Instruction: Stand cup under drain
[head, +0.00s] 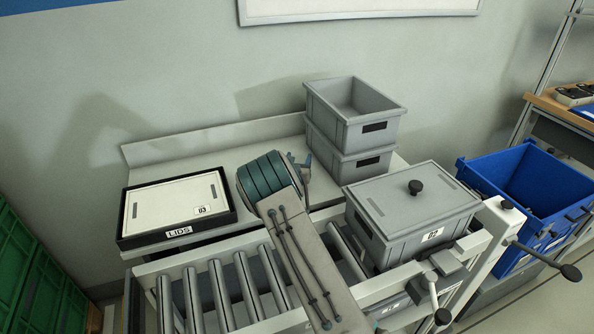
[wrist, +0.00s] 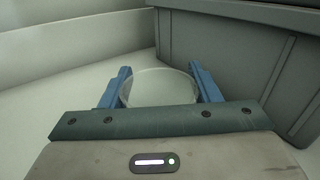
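A clear round cup (wrist: 158,88) shows in the wrist view between the two blue fingers of my gripper (wrist: 160,80). Its rim reaches both fingers, and the gripper looks shut on it. The cup's lower part is hidden behind the gripper body. In the head view my gripper (head: 304,166) is over the pale bench, just left of the stacked grey bins; the wrist mostly hides the cup there. I cannot make out a drain in either view.
Two stacked grey bins (head: 347,134) stand close right of my gripper. A lidded grey bin (head: 405,222) sits on the roller conveyor (head: 215,290). A black-edged lids tray (head: 176,238) is at left, a blue crate (head: 512,182) at right. The bench back (head: 215,139) is clear.

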